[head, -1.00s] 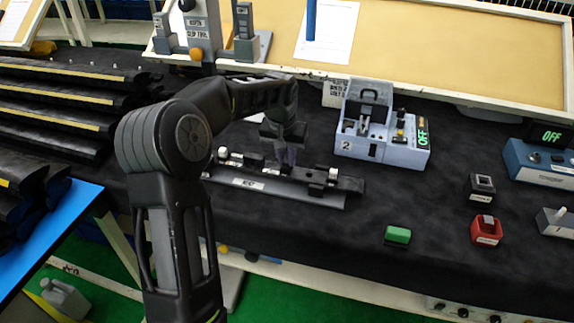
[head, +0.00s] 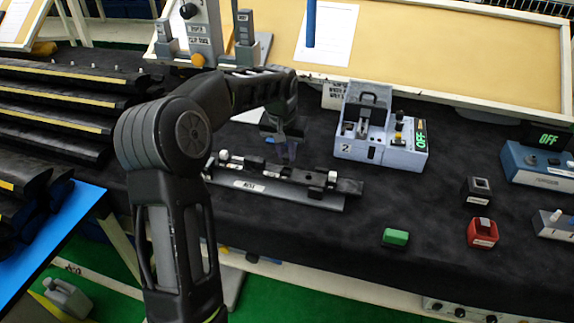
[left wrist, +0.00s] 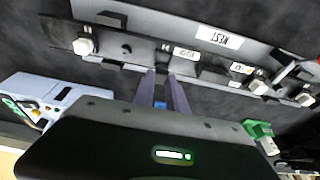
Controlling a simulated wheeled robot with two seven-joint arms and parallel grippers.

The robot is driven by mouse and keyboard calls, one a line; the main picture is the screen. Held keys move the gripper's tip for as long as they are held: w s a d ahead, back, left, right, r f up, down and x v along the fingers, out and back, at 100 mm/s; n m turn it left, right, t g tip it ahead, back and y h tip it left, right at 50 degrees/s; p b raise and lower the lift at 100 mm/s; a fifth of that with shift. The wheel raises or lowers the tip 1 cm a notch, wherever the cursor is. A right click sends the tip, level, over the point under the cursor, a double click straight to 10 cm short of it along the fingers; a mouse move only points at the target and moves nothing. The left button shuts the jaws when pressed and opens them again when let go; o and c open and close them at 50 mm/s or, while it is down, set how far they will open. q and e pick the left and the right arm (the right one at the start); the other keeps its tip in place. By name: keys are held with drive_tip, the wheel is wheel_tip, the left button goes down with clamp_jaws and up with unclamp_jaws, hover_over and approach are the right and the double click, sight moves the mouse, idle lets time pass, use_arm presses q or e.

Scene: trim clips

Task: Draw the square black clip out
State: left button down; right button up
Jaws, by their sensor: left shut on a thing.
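The grey nest rail (head: 215,176) lies on the dark bench, and its NEST label also shows in the left wrist view (left wrist: 218,38). My left gripper (head: 284,156) comes down over the middle of the rail. My right gripper is not in view.
A grey-blue tester box (head: 385,152) with a lit OFF display stands right of the rail. A green block (head: 396,237), a red holder (head: 482,233) and a black holder (head: 477,188) sit to the right. Bare bench lies between them and the rail.

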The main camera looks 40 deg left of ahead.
use_arm(q)
drive_tip(key=shift+w+p+v, duration=0.2)
drive_tip(key=shift+p+v, duration=0.4)
drive_tip(key=shift+v, duration=0.3)
drive_tip(key=shift+w+p+v, duration=0.2)
drive_tip(key=shift+p+v, duration=0.4)
drive_tip(key=shift+v, duration=0.35)
